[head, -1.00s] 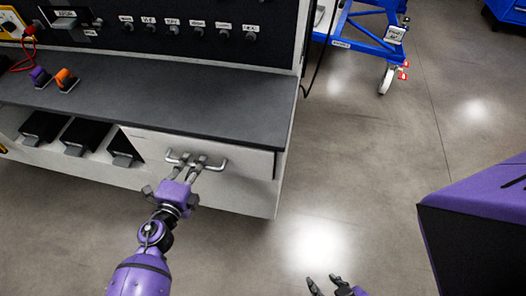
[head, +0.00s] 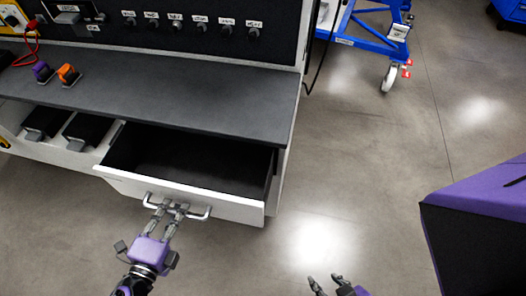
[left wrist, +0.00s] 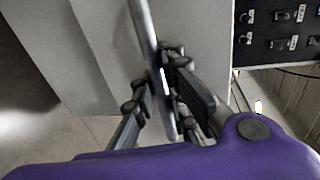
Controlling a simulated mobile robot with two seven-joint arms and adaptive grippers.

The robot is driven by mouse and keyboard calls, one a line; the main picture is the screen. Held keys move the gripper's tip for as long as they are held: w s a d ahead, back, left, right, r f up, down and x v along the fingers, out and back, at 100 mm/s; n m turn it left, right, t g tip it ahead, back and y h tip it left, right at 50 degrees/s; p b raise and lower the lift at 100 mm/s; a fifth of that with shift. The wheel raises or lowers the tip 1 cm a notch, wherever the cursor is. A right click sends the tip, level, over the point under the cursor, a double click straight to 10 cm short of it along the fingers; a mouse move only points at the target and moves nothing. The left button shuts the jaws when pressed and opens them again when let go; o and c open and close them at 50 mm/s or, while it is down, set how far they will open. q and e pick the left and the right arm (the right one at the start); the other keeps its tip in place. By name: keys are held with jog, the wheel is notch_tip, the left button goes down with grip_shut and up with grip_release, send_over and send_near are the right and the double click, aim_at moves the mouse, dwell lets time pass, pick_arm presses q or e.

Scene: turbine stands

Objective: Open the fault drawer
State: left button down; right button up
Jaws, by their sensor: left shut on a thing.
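The fault drawer (head: 118,180) is a white-fronted drawer under the dark worktop, pulled well out in the head view. Its dark inside shows and looks empty. A grey bar handle (head: 198,213) runs across its front. My left gripper (head: 168,207) is shut on the middle of the handle. In the left wrist view the fingers (left wrist: 160,95) close around the handle bar (left wrist: 145,28). My right gripper (head: 330,286) shows at the bottom edge of the head view, with its fingers apart and nothing between them.
Black units (head: 88,129) sit on the shelf left of the drawer. A blue wheeled stand (head: 365,30) is at the back. The floor (head: 350,170) right of the bench is clear.

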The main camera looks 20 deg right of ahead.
pick_arm(q)
jog(key=v, duration=0.5)
jog(key=shift+s+a+f, duration=0.1)
jog(key=shift+f, duration=0.3)
pick_arm(e)
jog(key=shift+s+f, duration=0.25)
jog(key=shift+s, duration=0.1)
pick_arm(q)
jog(key=c, duration=1.8)
grip_release()
jog(key=shift+o, duration=0.2)
jog(key=v, duration=1.2)
pick_arm(e)
jog(key=w, duration=0.3)
jog(key=shift+w+a+r, duration=0.1)
jog(key=shift+a+r, duration=0.1)
jog(key=shift+a, duration=0.1)
